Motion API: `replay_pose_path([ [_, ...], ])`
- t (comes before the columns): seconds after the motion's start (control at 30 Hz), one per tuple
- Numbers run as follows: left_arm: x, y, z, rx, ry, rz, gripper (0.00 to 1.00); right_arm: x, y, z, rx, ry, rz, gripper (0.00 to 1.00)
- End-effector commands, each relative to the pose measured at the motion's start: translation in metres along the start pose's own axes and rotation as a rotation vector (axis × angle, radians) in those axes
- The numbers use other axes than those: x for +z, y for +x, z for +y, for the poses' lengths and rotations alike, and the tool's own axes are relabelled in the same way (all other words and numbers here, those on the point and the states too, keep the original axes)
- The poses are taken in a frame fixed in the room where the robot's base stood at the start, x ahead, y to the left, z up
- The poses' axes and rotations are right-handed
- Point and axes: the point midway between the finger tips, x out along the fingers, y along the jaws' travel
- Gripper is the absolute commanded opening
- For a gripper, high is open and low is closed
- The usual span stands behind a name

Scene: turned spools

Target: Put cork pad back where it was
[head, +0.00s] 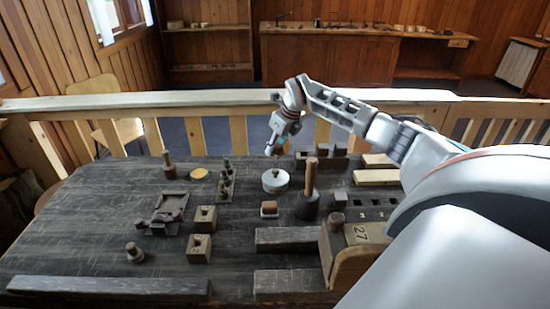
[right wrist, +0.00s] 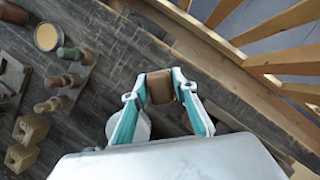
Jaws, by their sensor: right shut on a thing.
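My right gripper (head: 272,148) is above the far side of the table, over the area behind the round grey lidded pot (head: 275,182). In the right wrist view its teal fingers (right wrist: 160,80) are shut on a small brown block-like piece, which I take to be the cork pad (right wrist: 160,88). In the right wrist view the pot is partly hidden behind one finger. My left gripper is not in view.
A yellow disc (head: 199,174) lies left of a rack of small turned pieces (head: 226,182). A dark spool with a tall wooden post (head: 309,190) stands right of the pot. Pale wooden blocks (head: 376,177) lie farther right. A railing (head: 200,101) runs behind the table.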

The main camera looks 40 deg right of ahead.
Motion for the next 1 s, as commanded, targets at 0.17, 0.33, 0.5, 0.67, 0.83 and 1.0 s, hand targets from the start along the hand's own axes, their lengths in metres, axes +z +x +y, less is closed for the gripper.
replay_pose_path([
  [0.17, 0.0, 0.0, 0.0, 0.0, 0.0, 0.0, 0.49, -0.005, 0.011, 0.001, 0.001, 0.0, 0.0, 0.07],
  [0.33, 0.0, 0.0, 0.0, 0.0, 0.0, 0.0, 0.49, -0.015, 0.035, 0.001, 0.002, 0.0, 0.002, 0.07],
  [0.5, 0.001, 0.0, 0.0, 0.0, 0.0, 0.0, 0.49, -0.017, 0.041, 0.0, 0.0, 0.0, -0.002, 0.07],
  [0.67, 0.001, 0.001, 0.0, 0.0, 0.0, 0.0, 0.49, -0.017, 0.041, 0.0, 0.0, -0.001, -0.001, 0.07],
  [0.83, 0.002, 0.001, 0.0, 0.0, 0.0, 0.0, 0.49, -0.018, 0.044, 0.0, 0.0, 0.0, 0.0, 0.35],
  [1.0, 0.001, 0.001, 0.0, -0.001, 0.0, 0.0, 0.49, -0.018, 0.044, 0.0, 0.0, 0.0, 0.0, 0.44],
])
